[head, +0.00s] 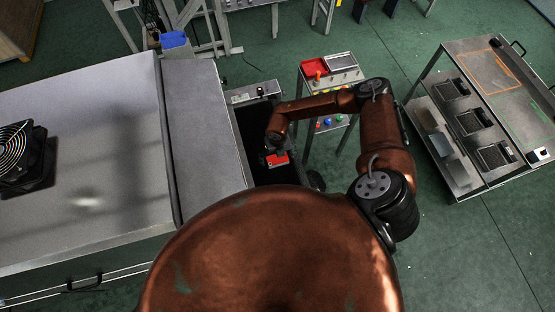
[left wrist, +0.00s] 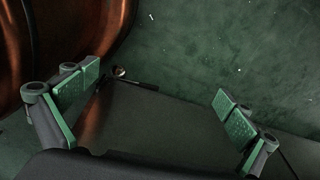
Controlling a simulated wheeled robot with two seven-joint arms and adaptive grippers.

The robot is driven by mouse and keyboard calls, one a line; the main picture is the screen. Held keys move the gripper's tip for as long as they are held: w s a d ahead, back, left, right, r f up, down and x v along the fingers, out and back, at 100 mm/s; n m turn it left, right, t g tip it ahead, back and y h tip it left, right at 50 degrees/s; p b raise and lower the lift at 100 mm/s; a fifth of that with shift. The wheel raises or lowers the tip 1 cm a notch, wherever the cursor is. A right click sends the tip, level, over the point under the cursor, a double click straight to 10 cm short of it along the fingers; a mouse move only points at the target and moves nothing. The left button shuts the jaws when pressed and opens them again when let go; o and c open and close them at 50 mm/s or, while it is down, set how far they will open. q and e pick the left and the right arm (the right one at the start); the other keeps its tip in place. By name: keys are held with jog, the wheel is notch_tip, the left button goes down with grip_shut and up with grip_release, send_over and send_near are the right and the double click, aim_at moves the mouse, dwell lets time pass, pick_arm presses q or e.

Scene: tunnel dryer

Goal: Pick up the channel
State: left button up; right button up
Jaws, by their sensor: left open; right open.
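I cannot make out the channel for certain in either view. A pale grey bar (head: 253,93) lies across the far end of the dark belt, but I cannot tell whether it is the channel. My right arm reaches over the belt, and its gripper (head: 274,150) points down beside a small red item (head: 278,159). The right fingers are small and mostly hidden, and I see nothing clearly held. My left gripper (left wrist: 157,88) is open in the left wrist view, its green pads wide apart with nothing between them. It is not visible in the head view.
The dryer's grey metal housing (head: 100,105) with a black fan (head: 22,155) fills the left. A small stand (head: 335,75) with a red tray and coloured buttons stands behind my right arm. A cart (head: 480,60) with black trays stands right. Green floor lies clear between.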

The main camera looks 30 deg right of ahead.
jog(key=shift+c, duration=0.6)
jog(key=c, duration=1.3)
jog(key=shift+r, duration=0.1)
jog(key=shift+c, duration=0.2)
